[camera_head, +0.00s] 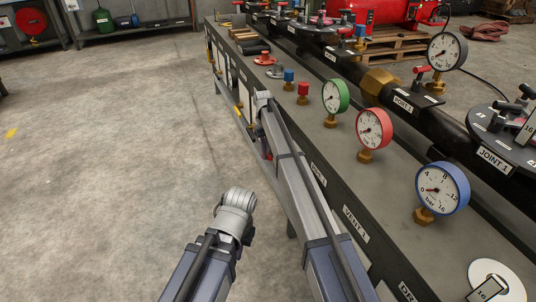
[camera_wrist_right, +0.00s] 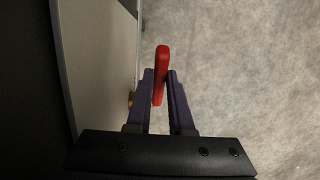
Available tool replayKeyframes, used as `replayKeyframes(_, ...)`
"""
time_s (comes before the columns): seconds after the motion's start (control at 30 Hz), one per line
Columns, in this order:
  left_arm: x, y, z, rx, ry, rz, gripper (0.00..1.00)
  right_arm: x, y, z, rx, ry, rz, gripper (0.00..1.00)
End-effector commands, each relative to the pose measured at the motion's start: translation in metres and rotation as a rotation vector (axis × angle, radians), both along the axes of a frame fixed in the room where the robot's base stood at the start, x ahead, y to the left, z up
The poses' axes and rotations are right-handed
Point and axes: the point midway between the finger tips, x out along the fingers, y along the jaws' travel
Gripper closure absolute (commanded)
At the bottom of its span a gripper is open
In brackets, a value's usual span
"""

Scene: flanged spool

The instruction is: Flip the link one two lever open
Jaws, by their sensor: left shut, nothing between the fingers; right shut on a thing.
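A red lever (camera_wrist_right: 160,75) stands between the fingertips of my right gripper (camera_wrist_right: 160,84) in the right wrist view. The gripper is shut on it, beside a pale panel edge. In the head view my right arm (camera_head: 300,190) reaches along the front of the bench, and a small red bit (camera_head: 268,152) shows beside it; the fingers are hidden there. My left arm (camera_head: 235,212) is at the lower middle, over open floor in the picture. Its fingers are hidden. I cannot read the label of the held lever.
The long dark bench (camera_head: 370,215) carries a green gauge (camera_head: 335,96), a red gauge (camera_head: 374,128) and a blue gauge (camera_head: 442,187). A black pipe with a brass nut (camera_head: 380,81) runs behind them. The concrete floor (camera_head: 110,170) to the left is clear.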

Motion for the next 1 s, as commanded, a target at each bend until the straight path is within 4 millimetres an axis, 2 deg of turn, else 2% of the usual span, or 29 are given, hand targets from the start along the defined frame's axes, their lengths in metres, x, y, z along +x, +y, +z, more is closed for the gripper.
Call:
replayKeyframes(0.5, 0.0000, 0.0000, 0.0006, 0.000, 0.000, 0.000, 1.00, 0.0005, 0.0004, 0.0015, -0.006, 0.018, 0.000, 1.00)
replayKeyframes(0.53, 0.0000, 0.0000, 0.0006, 0.000, 0.000, 0.000, 1.00, 0.0005, 0.0004, 0.0015, -0.006, 0.018, 0.000, 0.77)
replayKeyframes(0.77, 0.0000, 0.0000, 0.0006, 0.000, 0.000, 0.000, 1.00, 0.0007, 0.0003, 0.0015, -0.006, 0.017, 0.000, 0.51)
replayKeyframes(1.0, 0.0000, 0.0000, 0.0007, 0.000, 0.000, 0.000, 1.00, 0.0010, 0.0004, 0.0015, -0.006, 0.017, 0.000, 0.50)
